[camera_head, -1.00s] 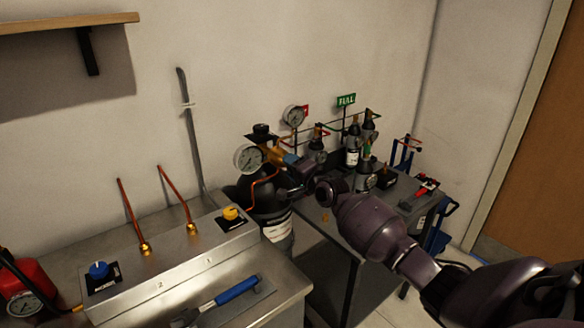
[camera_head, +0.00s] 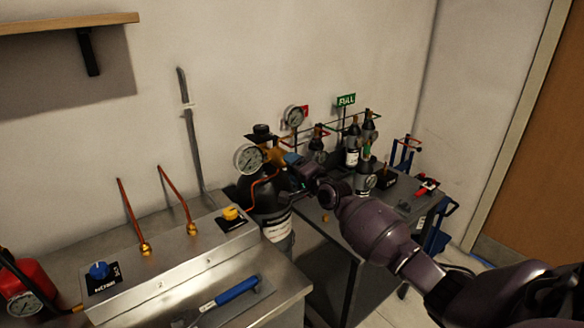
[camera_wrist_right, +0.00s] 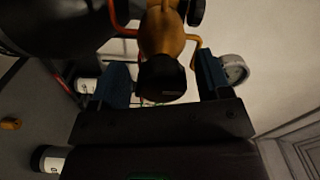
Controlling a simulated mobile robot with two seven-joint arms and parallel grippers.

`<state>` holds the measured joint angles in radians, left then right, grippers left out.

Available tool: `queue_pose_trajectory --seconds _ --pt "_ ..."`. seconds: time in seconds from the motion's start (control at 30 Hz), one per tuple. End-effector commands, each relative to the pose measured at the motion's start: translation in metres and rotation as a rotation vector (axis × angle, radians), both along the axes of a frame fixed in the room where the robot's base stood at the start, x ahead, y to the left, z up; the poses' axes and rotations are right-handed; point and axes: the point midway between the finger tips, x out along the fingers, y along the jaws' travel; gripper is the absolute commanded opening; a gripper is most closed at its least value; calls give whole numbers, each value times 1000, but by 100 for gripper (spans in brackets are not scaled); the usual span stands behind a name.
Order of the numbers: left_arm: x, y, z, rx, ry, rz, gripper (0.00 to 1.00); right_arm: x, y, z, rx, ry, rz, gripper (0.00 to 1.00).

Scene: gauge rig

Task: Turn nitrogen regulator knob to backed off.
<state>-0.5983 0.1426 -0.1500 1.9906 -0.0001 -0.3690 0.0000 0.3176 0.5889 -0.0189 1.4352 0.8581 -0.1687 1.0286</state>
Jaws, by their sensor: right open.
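The regulator has a brass body (camera_wrist_right: 160,32) and a round white-faced gauge (camera_head: 248,158). It sits on top of a black cylinder (camera_head: 264,196) behind the bench. Its dark knob (camera_wrist_right: 165,80) faces the right wrist camera; in the head view my gripper hides it. My right gripper (camera_head: 296,165) is at the regulator. In the right wrist view its two blue-grey fingers (camera_wrist_right: 163,76) are open, one on each side of the knob. A gap shows on both sides, wider on the right. My left gripper is out of view.
A steel bench panel (camera_head: 175,262) with blue and yellow knobs stands at front left, with a blue-handled wrench (camera_head: 232,291). A dark table (camera_head: 345,228) with small bottles is behind my right arm. A copper tube (camera_head: 262,186) runs close to the gripper.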

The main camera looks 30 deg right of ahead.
Motion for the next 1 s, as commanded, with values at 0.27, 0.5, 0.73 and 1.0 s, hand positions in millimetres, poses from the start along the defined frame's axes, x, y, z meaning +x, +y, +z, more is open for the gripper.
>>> queue_pose_trajectory --seconds 0.27,0.5,0.73,1.0 --pt "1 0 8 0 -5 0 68 -46 -4 1 -1 0 -1 71" --pt "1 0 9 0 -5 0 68 -81 -7 0 -1 1 0 71" --pt "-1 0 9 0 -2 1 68 -96 -8 1 -1 -1 -1 71" --pt "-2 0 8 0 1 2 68 -98 -8 1 -1 -1 -1 71"
